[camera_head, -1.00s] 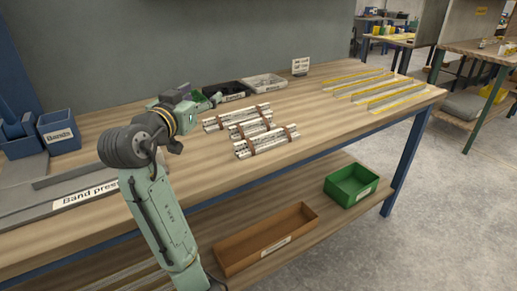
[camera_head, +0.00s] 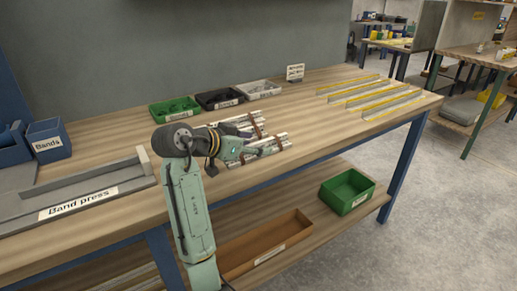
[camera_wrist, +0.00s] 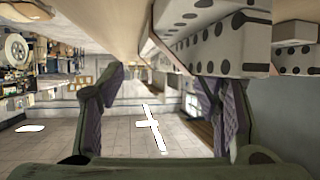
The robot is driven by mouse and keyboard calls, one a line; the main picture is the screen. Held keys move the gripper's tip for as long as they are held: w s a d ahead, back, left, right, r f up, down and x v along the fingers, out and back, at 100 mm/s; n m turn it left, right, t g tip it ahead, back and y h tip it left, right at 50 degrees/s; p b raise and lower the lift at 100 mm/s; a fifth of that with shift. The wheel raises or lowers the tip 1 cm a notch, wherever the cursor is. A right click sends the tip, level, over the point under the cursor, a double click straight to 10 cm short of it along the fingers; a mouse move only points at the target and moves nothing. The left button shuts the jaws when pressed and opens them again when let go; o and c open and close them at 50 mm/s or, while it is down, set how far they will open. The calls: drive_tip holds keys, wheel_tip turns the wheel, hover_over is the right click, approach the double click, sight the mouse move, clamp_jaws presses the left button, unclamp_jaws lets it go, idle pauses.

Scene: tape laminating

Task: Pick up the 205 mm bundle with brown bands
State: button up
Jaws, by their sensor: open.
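Pale perforated strip bundles with brown bands lie on the workbench, a rear one (camera_head: 259,121) and a front one (camera_head: 270,149). Their lengths cannot be read, and my arm hides parts of them. My gripper (camera_head: 250,142) is low over the bench among these bundles, its fingers apart. In the wrist view, my gripper (camera_wrist: 163,95) is open with nothing seen between the fingertips. A perforated bundle (camera_wrist: 215,45) is close beside and above the right finger, with a brown band (camera_wrist: 165,42) at its edge. I cannot tell whether the finger touches it.
Green, black and grey bins (camera_head: 219,99) stand along the back. A band press (camera_head: 80,196) and blue Bands box (camera_head: 49,139) are at left. Yellow-edged strips (camera_head: 375,97) lie at right. The lower shelf holds a brown tray (camera_head: 265,247) and green bin (camera_head: 348,191).

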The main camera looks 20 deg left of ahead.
drive_tip(key=shift+x, duration=1.3)
drive_tip(key=shift+c, duration=0.5)
clamp_jaws()
